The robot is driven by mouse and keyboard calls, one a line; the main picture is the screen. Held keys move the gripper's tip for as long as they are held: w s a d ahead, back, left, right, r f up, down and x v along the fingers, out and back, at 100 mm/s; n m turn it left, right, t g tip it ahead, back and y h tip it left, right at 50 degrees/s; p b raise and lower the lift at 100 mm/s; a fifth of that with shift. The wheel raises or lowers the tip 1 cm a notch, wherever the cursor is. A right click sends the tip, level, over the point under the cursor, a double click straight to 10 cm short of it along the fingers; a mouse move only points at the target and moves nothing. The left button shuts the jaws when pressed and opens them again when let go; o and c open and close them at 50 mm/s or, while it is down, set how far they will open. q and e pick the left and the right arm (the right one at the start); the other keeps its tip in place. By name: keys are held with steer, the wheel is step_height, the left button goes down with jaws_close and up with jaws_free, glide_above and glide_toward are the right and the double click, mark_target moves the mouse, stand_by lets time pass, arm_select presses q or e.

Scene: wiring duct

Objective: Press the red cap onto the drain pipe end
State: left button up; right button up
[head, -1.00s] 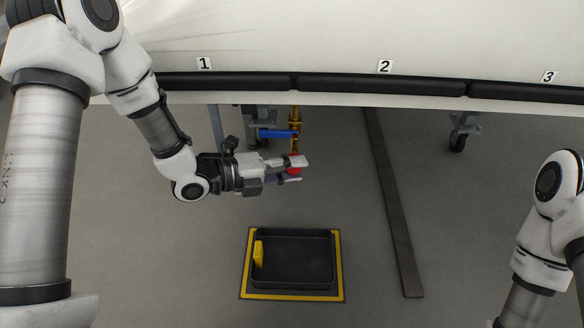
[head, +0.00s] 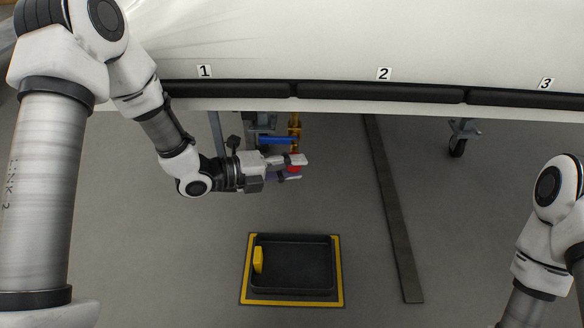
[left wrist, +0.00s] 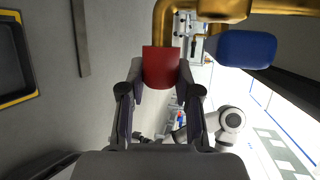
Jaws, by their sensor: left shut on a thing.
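The red cap (left wrist: 161,68) is held between the two fingers of my left gripper (left wrist: 160,90), which is shut on it. In the head view the cap shows as a small red patch (head: 294,169) between the fingertips of my left gripper (head: 292,170). The brass drain pipe (head: 294,124) comes down from under the white body. In the left wrist view the pipe (left wrist: 164,22) bends towards the cap, and its end meets the cap's far edge. I cannot tell whether the cap is over the pipe end or only against it. My right gripper is out of view.
A blue valve handle (head: 277,140) sits on the pipe, close to my left gripper. A black tray (head: 292,291) with a yellow item (head: 258,259) stands on the floor within a yellow border. A dark strip (head: 392,215) runs along the floor. A caster (head: 457,145) is further right.

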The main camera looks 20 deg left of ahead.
arm_select(q)
steer(key=o, duration=0.9)
